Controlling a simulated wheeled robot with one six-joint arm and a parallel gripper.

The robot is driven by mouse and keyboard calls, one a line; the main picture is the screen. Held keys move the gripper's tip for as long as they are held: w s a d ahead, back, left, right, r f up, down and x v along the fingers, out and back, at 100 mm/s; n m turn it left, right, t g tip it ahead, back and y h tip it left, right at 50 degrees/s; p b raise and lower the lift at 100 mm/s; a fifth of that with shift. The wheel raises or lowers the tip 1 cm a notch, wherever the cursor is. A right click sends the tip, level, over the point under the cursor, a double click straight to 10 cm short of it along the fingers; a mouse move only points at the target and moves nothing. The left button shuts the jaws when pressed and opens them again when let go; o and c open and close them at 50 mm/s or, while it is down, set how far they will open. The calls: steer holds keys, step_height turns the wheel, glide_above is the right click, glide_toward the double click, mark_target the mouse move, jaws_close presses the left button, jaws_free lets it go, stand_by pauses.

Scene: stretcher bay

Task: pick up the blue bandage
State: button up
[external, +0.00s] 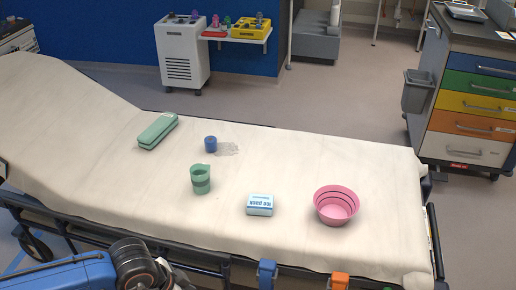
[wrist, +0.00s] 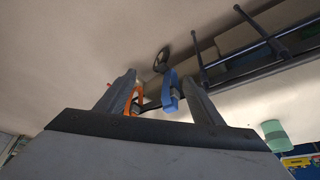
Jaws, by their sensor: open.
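The blue bandage (external: 210,144) is a short blue roll standing upright on the stretcher's pale sheet (external: 110,185), right of the green case and behind the green cup. A grey patch marks the sheet beside it. My gripper (wrist: 161,82) shows in the wrist view with its two dark fingers apart and nothing held between them. It is outside the external view, where only part of my arm shows at the lower left. I cannot make out the bandage in the wrist view.
On the sheet are a green case (external: 157,131), a green cup (external: 201,180), a white-and-blue box (external: 260,205) and a pink bowl (external: 336,206). Blue (external: 267,272) and orange (external: 339,281) clips sit along the stretcher's near edge. A drawer cart (external: 470,110) stands right.

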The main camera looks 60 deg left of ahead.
steer(key=w+a+r+n+g+y, duration=0.1)
steer(key=w+a+r+n, duration=0.3)
steer(key=w+a+r, duration=0.5)
steer(key=w+a+r+n+g, duration=0.1)
steer(key=w+a+r+n, duration=0.5)
steer(key=w, duration=0.6)
steer(key=w+a+r+n+g, duration=0.1)
steer(key=w+a+r, duration=0.1)
steer(key=w+a, duration=0.45)
steer(key=w+a+r+n, duration=0.2)
steer(key=w+a, duration=0.1)
steer(key=a, duration=0.6)
steer(key=n+g+h, duration=0.1)
steer(key=n+g, duration=0.1)
steer(key=n, duration=0.5)
glide_above(210, 139)
step_height(210, 139, down, 6)
step_height(210, 139, down, 18)
steer(key=shift+d+r, duration=0.15)
steer(key=c, duration=1.2)
